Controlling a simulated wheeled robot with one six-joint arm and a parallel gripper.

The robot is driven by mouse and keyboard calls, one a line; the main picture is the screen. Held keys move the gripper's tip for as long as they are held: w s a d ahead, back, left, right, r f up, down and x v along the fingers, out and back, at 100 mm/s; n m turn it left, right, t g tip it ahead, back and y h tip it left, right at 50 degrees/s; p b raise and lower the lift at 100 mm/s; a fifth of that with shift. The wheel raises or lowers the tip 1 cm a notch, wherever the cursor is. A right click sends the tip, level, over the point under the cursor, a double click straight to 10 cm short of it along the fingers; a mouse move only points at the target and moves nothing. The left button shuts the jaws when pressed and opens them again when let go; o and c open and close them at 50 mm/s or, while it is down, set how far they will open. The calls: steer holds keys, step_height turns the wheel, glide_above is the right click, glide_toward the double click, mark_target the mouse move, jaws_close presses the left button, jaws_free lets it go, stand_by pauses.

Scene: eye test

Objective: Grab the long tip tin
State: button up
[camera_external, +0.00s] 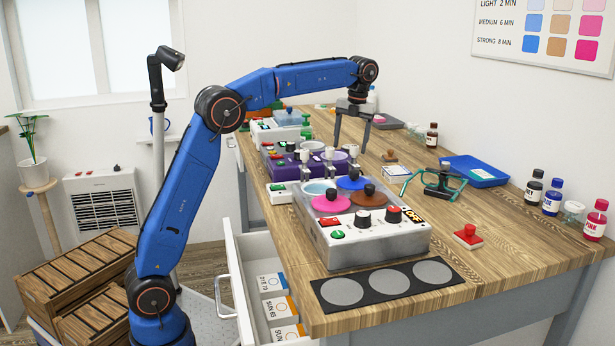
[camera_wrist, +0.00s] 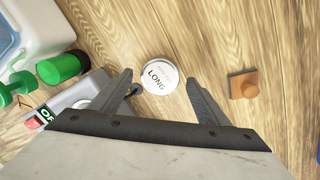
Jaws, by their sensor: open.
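The long tip tin (camera_wrist: 158,68) is a round, pale tin with LONG on its lid. In the wrist view it lies on the wooden table between the tips of my gripper (camera_wrist: 160,78). The fingers are apart, one on each side of the tin in the picture, and hold nothing. How far the tips are above the tin I cannot tell. In the external view my gripper (camera_external: 353,132) points down over the back part of the table, beside the purple machine (camera_external: 290,170). I cannot make out the tin there.
A wooden stamp (camera_wrist: 243,84) lies right of the tin. A green cylinder (camera_wrist: 62,67) and a grey device (camera_wrist: 75,98) are on the left, close to the left finger. A teal-handled clamp (camera_external: 435,180) and a blue tray (camera_external: 475,170) stand nearer the front right.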

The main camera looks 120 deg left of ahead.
steer(key=shift+s+f, duration=0.1)
steer(key=shift+f, duration=0.5)
steer(key=c, duration=1.1)
steer(key=shift+c, duration=0.2)
